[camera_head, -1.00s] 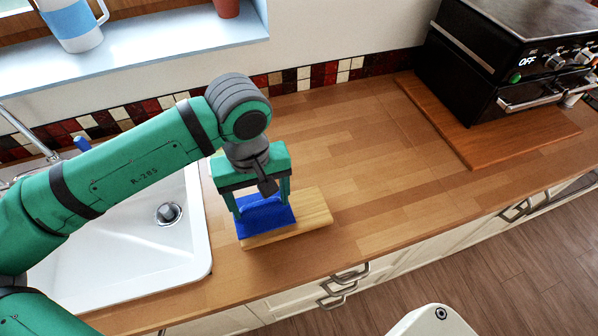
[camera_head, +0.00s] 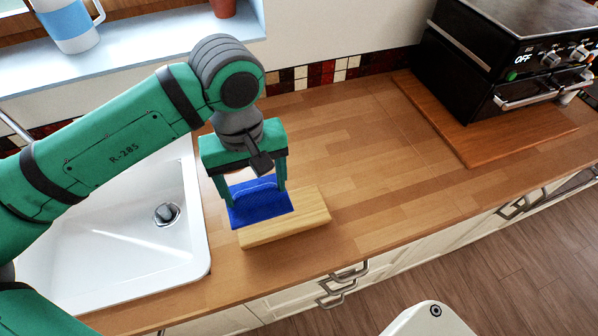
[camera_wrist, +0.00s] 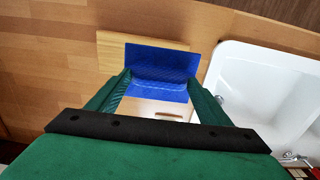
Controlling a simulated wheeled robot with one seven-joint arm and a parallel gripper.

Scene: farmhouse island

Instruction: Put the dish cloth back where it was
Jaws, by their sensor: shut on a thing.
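The dish cloth (camera_head: 262,208) is blue and folded, and it hangs between the fingers of my gripper (camera_head: 255,196). In the wrist view the cloth (camera_wrist: 160,74) spans between the two green fingers of my gripper (camera_wrist: 160,92). The gripper is shut on it. The cloth is over the left part of a pale wooden board (camera_head: 308,212), which lies on the counter beside the sink. The cloth appears raised above the board; whether its lower edge touches it I cannot tell.
The white sink (camera_head: 150,265) is directly left of the board. The wooden counter (camera_head: 370,170) is clear to the right, up to a darker board (camera_head: 470,145) under a black oven (camera_head: 480,70). A mug (camera_head: 70,30) and a reddish pot (camera_head: 223,8) stand on the windowsill.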

